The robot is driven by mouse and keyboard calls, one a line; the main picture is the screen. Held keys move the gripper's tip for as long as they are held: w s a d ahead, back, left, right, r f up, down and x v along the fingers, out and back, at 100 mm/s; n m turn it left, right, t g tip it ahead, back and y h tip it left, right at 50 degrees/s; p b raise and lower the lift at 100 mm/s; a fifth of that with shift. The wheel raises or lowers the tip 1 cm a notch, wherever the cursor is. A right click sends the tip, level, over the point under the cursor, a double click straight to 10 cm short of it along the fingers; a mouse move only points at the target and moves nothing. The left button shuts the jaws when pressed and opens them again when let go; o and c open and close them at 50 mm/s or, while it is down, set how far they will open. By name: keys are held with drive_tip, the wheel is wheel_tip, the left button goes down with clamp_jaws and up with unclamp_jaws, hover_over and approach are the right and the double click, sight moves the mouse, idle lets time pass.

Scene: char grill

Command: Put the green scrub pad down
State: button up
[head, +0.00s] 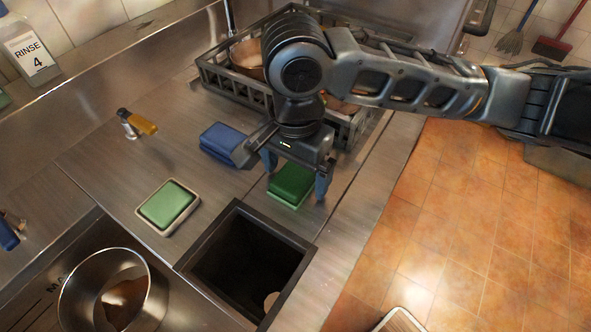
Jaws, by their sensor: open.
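The dark green scrub pad (291,184) lies on the steel counter just behind the square bin opening. My gripper (295,179) is over it, pointing down, with one blue-tipped finger on each side of the pad. The fingers are open; whether either one touches the pad cannot be told from here. The gripper body hides the pad's back edge. A second, lighter green pad (168,204) lies in a pale tray to the left. A blue pad (223,141) lies on the counter to the left of my gripper.
The square dark-rimmed opening (243,205) lies directly in front of the pad. A dark crate (213,79) with pans stands behind my arm. A sink with a metal pot (68,295) is at lower left. A yellow-handled tap (143,126) stands at left.

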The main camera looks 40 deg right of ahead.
sight(295, 174)
wheel_tip(295, 174, up, 12)
drive_tip(key=p, duration=0.1)
drive_tip(key=shift+f, duration=0.15)
